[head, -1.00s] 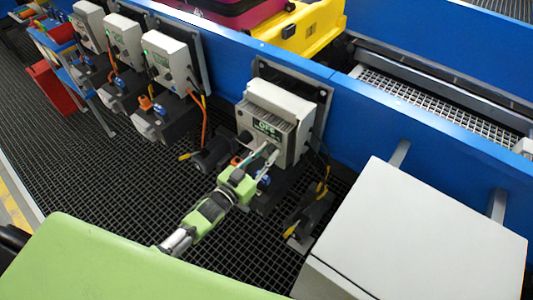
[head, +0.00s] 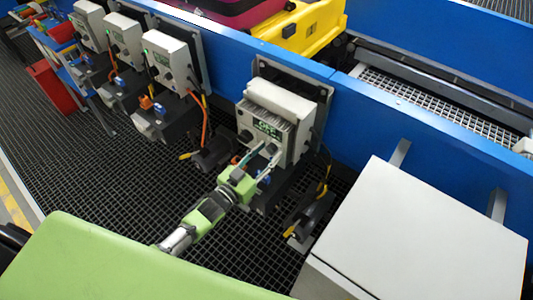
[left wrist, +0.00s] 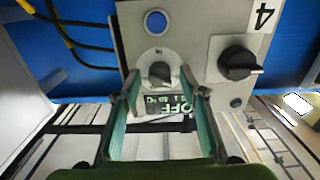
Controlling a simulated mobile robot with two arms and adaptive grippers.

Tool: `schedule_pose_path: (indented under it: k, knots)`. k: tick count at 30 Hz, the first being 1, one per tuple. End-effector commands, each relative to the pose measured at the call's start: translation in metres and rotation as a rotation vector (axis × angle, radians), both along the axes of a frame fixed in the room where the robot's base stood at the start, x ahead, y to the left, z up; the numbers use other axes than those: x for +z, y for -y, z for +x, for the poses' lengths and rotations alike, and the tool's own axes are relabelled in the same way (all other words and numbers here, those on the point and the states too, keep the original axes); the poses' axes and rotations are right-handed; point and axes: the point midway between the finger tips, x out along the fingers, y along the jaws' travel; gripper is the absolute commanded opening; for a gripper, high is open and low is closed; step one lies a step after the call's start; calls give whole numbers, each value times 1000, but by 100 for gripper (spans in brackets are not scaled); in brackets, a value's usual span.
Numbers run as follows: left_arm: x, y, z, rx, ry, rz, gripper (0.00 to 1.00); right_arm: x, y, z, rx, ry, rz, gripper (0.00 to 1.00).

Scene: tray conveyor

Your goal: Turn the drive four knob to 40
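The drive four box (head: 285,104) is a pale grey unit on the blue side rail, marked with a "4" in the left wrist view (left wrist: 262,17). That view is upside down. Its display (left wrist: 169,103) reads OFF, with a smaller line too unclear to read. A small grey knob (left wrist: 159,74) on a white round dial sits beside the display. A larger black knob (left wrist: 239,63) and a blue button (left wrist: 156,22) are also on the face. My left gripper (head: 260,156) is open at the face, its fingertips on either side of the small knob with gaps visible. My right gripper is not in view.
Similar drive boxes (head: 166,57) line the blue rail (head: 420,125) to the left. Cables and a motor (head: 214,154) sit below drive four. A white cabinet (head: 420,225) stands close on the right. Dark grating floor (head: 100,165) is open at left.

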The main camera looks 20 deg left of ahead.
Motion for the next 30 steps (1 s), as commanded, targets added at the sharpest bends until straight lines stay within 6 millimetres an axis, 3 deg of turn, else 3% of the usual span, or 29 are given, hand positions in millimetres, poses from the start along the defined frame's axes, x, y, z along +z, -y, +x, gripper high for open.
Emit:
schedule_pose_path:
  k: [5, 15, 21, 30]
  knots:
    - [-1, -5, -12, 0, -2, 2, 38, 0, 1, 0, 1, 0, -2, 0]
    - [-1, -28, -77, -1, -4, 1, 38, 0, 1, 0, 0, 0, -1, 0]
    - [-1, -38, -104, 0, -3, 0, 38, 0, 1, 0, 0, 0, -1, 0]
    - [0, -42, -113, 0, 0, 0, 38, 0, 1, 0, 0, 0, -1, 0]
